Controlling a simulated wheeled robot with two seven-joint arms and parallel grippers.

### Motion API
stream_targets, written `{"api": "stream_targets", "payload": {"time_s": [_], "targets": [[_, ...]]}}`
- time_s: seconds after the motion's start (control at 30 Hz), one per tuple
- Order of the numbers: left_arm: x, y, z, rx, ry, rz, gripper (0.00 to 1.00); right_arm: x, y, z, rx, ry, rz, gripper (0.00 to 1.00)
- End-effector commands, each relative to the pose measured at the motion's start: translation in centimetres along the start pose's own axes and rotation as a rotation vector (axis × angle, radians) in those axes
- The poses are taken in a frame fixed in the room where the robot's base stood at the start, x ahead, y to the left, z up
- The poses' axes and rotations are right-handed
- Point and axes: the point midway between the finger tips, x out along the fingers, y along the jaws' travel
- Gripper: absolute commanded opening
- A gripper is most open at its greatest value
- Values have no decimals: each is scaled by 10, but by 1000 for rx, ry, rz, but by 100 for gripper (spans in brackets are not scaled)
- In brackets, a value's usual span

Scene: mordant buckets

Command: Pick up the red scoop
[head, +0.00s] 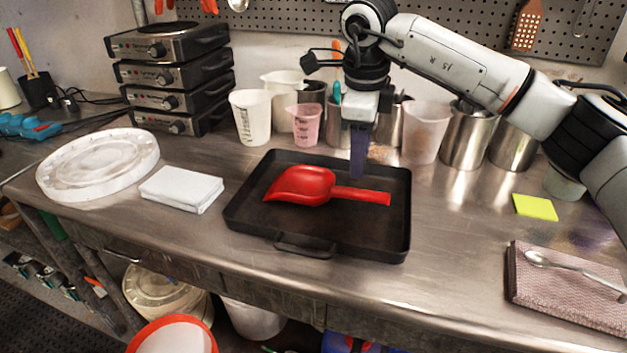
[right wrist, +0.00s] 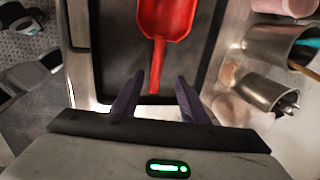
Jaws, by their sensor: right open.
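The red scoop (head: 308,186) lies in a black tray (head: 240,213) on the steel bench, its bowl to the left and its handle to the right. My right gripper (head: 358,165) points down above the tray, by the far side of the scoop's handle. In the right wrist view the scoop (right wrist: 166,20) shows with its handle running down between the two purple fingers of the gripper (right wrist: 158,95). The fingers are apart and hold nothing. My left gripper is in neither view.
Beakers and steel pots (head: 466,138) stand behind the tray. A folded white cloth (head: 182,190) and a white lid (head: 97,163) lie to the left. A yellow pad (head: 535,207) and a spoon (head: 565,268) on a folded cloth lie to the right. Bare bench shows right of the tray.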

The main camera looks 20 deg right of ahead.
Motion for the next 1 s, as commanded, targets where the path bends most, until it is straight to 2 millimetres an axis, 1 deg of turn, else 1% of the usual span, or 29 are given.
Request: {"api": "stream_targets", "payload": {"time_s": [0.03, 0.1, 0.2, 0.3, 0.43, 0.6, 0.7, 0.8, 0.97, 1.0], "targets": [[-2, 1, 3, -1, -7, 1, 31, 10, 1, -1, 0, 5, 4, 40], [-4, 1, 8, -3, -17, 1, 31, 21, 1, -1, 0, 4, 4, 40], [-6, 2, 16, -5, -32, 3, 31, 34, 1, -1, 0, 3, 4, 40], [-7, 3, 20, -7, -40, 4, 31, 42, 1, -1, 0, 3, 3, 40], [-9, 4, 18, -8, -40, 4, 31, 52, 2, 0, -1, 3, 4, 40], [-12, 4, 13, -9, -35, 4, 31, 79, 3, 2, -1, 4, 5, 40], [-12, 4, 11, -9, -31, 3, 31, 90, 3, 2, 0, 2, 3, 40], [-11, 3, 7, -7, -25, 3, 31, 94, 3, 2, 0, 1, 2, 40], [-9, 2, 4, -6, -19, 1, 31, 94, 3, 3, 0, 0, 1, 40], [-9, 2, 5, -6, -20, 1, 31, 94, 3, 3, 0, 0, 1, 39]]}}
